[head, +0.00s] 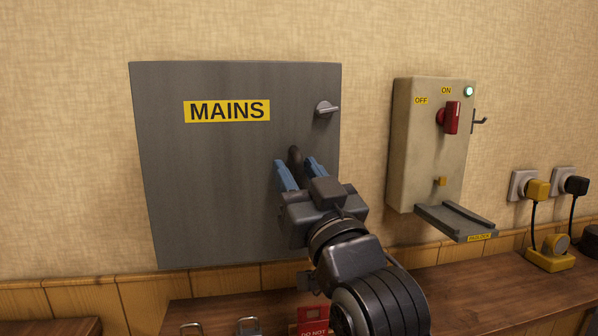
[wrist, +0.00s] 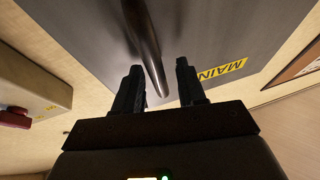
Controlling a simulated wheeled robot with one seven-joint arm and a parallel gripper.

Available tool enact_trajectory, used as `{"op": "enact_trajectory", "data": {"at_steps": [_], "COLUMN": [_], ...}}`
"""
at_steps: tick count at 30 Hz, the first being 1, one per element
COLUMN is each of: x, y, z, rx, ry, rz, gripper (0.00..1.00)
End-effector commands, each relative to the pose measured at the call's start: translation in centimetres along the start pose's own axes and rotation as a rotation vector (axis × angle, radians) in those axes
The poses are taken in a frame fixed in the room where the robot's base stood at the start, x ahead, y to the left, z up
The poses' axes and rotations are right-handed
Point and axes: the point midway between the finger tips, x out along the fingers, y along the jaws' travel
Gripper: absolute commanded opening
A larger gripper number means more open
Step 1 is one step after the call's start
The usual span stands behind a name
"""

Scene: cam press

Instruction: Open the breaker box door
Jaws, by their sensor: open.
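The breaker box door (head: 215,170) is a grey panel with a yellow MAINS label, and it looks shut. A small grey turn latch (head: 327,109) is at its upper right. A dark bar handle (head: 295,157) is lower on the right side, partly hidden by my gripper. My gripper (head: 298,172) has blue fingers and is open in front of the handle. In the wrist view the handle (wrist: 144,45) runs toward the gap between my open fingers (wrist: 158,85). I cannot tell whether they touch it. The MAINS label (wrist: 222,71) shows at the right there.
A beige switch box (head: 415,150) with a red rotary switch (head: 450,118) and lit lamp is to the right. A tray (head: 455,221) juts out below it. Plugs (head: 538,189) and a wooden bench (head: 480,290) are at the lower right. Padlocks (head: 248,326) and a red tag (head: 312,318) are at the bottom.

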Motion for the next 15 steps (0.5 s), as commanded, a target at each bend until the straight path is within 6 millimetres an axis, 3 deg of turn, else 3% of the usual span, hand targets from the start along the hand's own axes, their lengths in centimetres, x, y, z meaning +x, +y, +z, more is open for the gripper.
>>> {"op": "enact_trajectory", "data": {"at_steps": [6, 15], "x": [0.02, 0.0], "y": [0.01, 0.02], "z": [0.02, 0.02], "rx": [0.0, 0.0], "ry": [0.0, 0.0], "rz": [0.0, 0.0], "gripper": [0.4, 0.12]}}
